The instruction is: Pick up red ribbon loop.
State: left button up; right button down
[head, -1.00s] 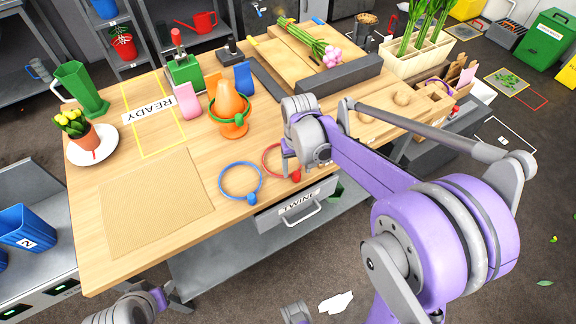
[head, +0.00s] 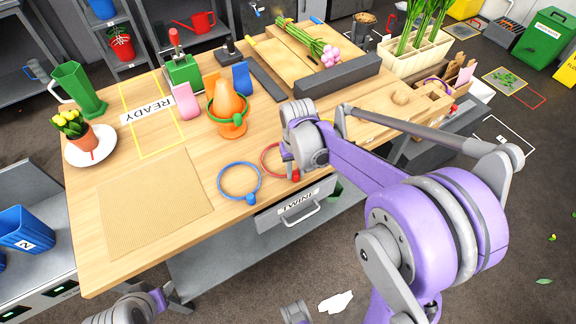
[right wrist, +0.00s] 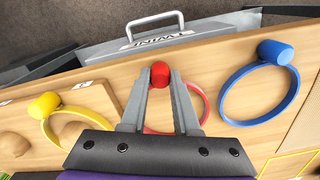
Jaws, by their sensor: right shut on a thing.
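The red ribbon loop (head: 265,158) lies near the front edge of the wooden table, partly hidden behind my right gripper (head: 291,172). In the right wrist view, my right gripper (right wrist: 160,85) is shut on the loop's round red bead (right wrist: 160,73), one finger on each side. The red ring (right wrist: 204,104) shows beside and behind the fingers, close to the tabletop; I cannot tell whether it is lifted. Part of my left gripper (head: 165,297) shows low at the left, away from the table top, its jaws unclear.
A blue loop (head: 222,179) lies just left of the red one. A yellow loop (right wrist: 50,118) lies on the other side in the wrist view. An orange cone in a green-ringed pot (head: 228,105) stands behind. The TWINE drawer (head: 290,207) is below the front edge.

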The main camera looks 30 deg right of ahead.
notch_tip(320, 180, up, 10)
jog(key=shift+p, duration=0.45)
notch_tip(320, 180, up, 5)
jog(key=p, duration=0.3)
jog(key=shift+f, duration=0.2)
jog(key=shift+f, duration=0.1)
dwell(0.4)
